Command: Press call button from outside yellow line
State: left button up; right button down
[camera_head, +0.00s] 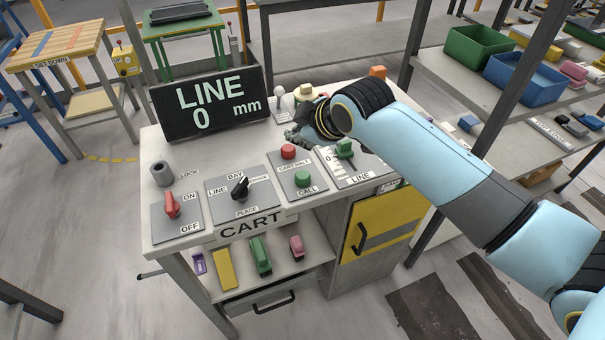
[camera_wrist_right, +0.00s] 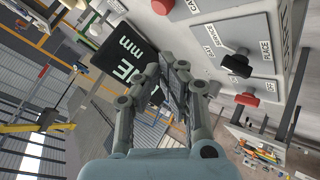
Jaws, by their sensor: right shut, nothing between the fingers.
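The call button (camera_head: 303,179) is a green round button on a grey plate labelled CALL, below the red CART HALT button (camera_head: 288,152) on the console. My right gripper (camera_head: 294,134) is behind the CART HALT button, near the display's right side, partly hidden by its own wrist. It is apart from the green button. In the right wrist view the gripper's fingers (camera_wrist_right: 175,72) are together and empty, in front of the LINE display (camera_wrist_right: 122,58). The yellow line (camera_head: 108,159) shows as dashes on the floor left of the console. My left gripper is out of view.
The LINE display (camera_head: 211,104) reads 0 mm. A red ON/OFF switch (camera_head: 172,205), a black selector (camera_head: 240,188) and a green LINE lever (camera_head: 345,148) stand on the console. Shelves with a green bin (camera_head: 478,52) and a blue bin (camera_head: 524,78) stand at right.

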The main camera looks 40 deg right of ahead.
jog(key=b, duration=0.7)
send_over(300, 176)
notch_tip(300, 176, down, 7)
jog(key=shift+f+b, duration=0.5)
jog(key=shift+f, duration=0.25)
jog(key=shift+f, duration=0.2)
dwell(0.3)
jog(key=shift+f, duration=0.2)
